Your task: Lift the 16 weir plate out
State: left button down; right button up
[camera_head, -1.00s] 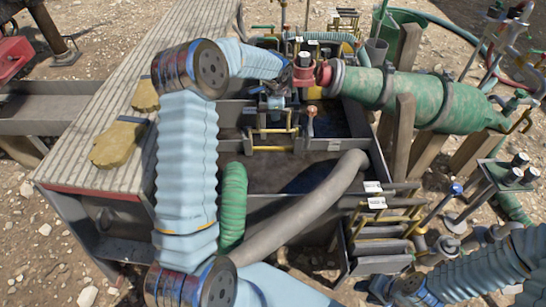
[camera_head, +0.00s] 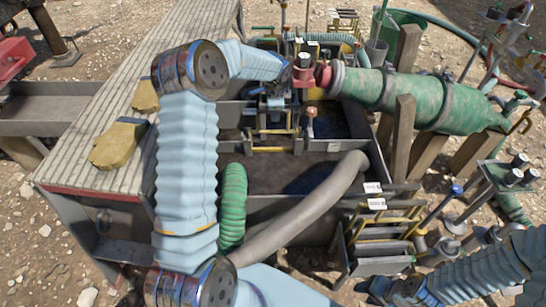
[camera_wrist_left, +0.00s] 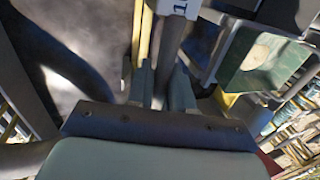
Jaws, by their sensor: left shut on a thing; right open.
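My left gripper (camera_head: 272,103) is over the middle of the mud tank in the head view. In the left wrist view its two fingers (camera_wrist_left: 162,88) are shut on a narrow grey upright part of a plate (camera_wrist_left: 172,45). A white tag (camera_wrist_left: 180,6) with a partly cut-off number starting with 1 is at the top there. A yellow bar runs beside the plate. In the head view a yellow-barred frame (camera_head: 274,149) shows below the gripper; the number is not readable there.
A green ribbed hose (camera_head: 232,205) and a thick grey hose (camera_head: 310,212) cross the tank's near part. A large green pipe (camera_head: 430,98) lies to the right. Several plates stand in a rack (camera_head: 380,247) at lower right. Gloves (camera_head: 118,145) lie on the walkway.

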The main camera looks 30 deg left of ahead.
pick_arm(q)
jog(key=shift+r, duration=0.2)
notch_tip(320, 180, up, 28)
jog(key=p, duration=0.2)
jog(key=shift+f+p, duration=0.15)
jog(key=shift+p, duration=0.2)
dwell(0.3)
